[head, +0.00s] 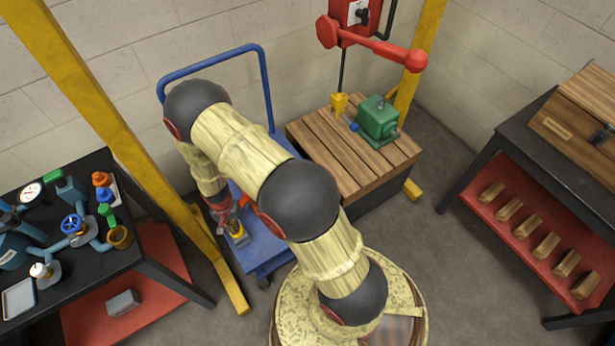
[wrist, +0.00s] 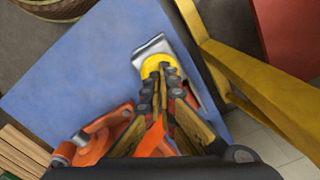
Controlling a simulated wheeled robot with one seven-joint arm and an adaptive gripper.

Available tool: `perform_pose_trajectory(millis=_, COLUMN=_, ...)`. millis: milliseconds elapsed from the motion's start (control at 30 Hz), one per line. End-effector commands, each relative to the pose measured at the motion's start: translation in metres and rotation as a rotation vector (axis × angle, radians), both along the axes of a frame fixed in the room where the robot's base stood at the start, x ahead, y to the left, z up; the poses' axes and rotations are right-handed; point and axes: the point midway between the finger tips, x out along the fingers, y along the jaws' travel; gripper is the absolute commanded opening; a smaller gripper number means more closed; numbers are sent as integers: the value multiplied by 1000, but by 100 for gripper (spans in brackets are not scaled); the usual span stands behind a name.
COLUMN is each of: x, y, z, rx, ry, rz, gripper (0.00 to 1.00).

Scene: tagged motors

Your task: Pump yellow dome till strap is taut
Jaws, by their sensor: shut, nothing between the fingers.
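The yellow dome (wrist: 154,64) sits on a small grey metal plate (wrist: 150,46) on the blue cart deck. My gripper (wrist: 160,78) is shut with nothing between its fingers, and its tips overlap the dome in the wrist view. I cannot tell whether they touch or press it. In the head view my gripper (head: 228,216) points down over the blue cart, with the yellow dome (head: 238,238) just below it. An orange part (wrist: 95,140) lies on the deck beside the gripper, partly hidden. I cannot make out a strap or its tension.
The blue cart (head: 266,240) stands beside a yellow post (head: 120,130). A wooden pallet (head: 340,165) holds a green motor (head: 377,118), under a red hoist (head: 355,25). A black table (head: 60,280) with fittings is at left, and a bench (head: 550,200) is at right.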

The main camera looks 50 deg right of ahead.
Motion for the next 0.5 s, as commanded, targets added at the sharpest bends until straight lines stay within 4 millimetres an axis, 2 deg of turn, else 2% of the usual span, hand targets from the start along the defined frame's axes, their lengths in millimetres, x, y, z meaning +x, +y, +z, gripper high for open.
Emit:
perform_pose_trajectory(millis=267, x=0, y=0, z=1, rx=0, ry=0, rz=0, gripper=0)
perform_pose_trajectory(millis=500, x=0, y=0, z=26, rx=0, ry=-1, rz=0, gripper=0)
